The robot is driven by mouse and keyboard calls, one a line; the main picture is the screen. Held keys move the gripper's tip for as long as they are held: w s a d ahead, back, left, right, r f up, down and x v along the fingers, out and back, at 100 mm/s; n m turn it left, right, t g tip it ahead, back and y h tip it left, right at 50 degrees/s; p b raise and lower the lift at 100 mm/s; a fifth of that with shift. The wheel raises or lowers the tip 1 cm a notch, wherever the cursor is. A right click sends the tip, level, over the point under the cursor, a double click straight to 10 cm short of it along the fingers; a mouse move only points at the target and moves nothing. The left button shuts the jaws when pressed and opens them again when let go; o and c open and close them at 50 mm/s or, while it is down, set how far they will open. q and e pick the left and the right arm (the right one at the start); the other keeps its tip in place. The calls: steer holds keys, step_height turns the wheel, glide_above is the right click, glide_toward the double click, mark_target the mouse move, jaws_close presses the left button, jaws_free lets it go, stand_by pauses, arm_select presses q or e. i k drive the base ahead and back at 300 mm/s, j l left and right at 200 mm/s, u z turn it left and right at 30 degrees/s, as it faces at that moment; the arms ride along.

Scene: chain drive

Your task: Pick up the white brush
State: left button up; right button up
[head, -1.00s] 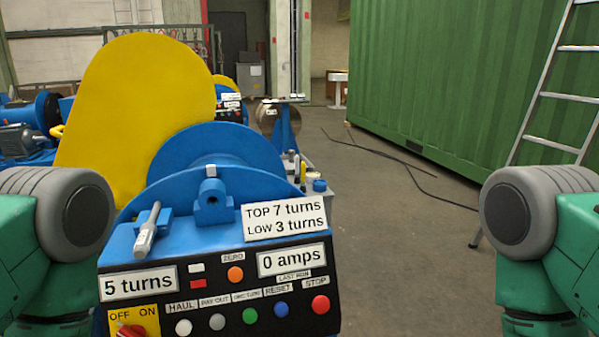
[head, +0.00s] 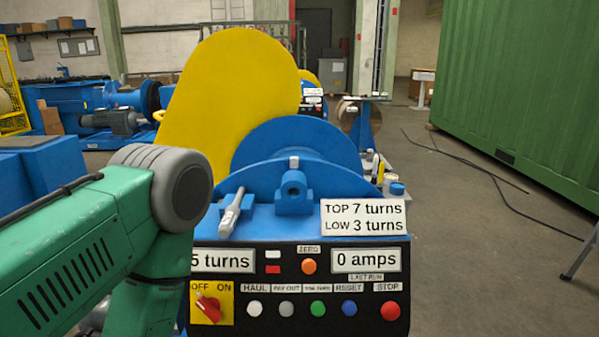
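I cannot make out a white brush for certain. A pale grey-white handle-shaped piece (head: 232,214) lies tilted on a blue mount at the left of the blue machine's top. Small upright items, one of them pale with yellow (head: 376,168), stand on a bench behind the machine at the right, too small to tell apart. My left arm comes in from the left and covers part of the machine's left side. Its gripper is not in view, and neither is my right arm.
The control panel (head: 300,290) with buttons and a red switch is close in front. A yellow guard (head: 235,100) and blue drum (head: 300,145) rise behind it. Open floor (head: 470,240) with a black cable lies right, before a green container (head: 530,100).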

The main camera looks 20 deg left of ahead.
mark_target(373, 175)
steer(key=i+l, duration=0.1)
steer(key=l, duration=0.2)
steer(key=i+l, duration=0.1)
steer(key=l, duration=0.25)
steer(key=i+l, duration=0.15)
steer(key=l, duration=0.15)
steer(key=i+l, duration=0.1)
steer(key=l, duration=0.2)
steer(key=i+l, duration=0.25)
steer(key=i+l+u, duration=0.15)
steer(key=l, duration=0.25)
steer(key=i+l, duration=0.25)
steer(key=i+l+u, duration=0.1)
steer(key=l, duration=0.3)
steer(key=i+l, duration=0.3)
steer(key=i+l+u, duration=0.15)
steer(key=l, duration=0.25)
steer(key=i+l, duration=0.25)
steer(key=l, duration=0.15)
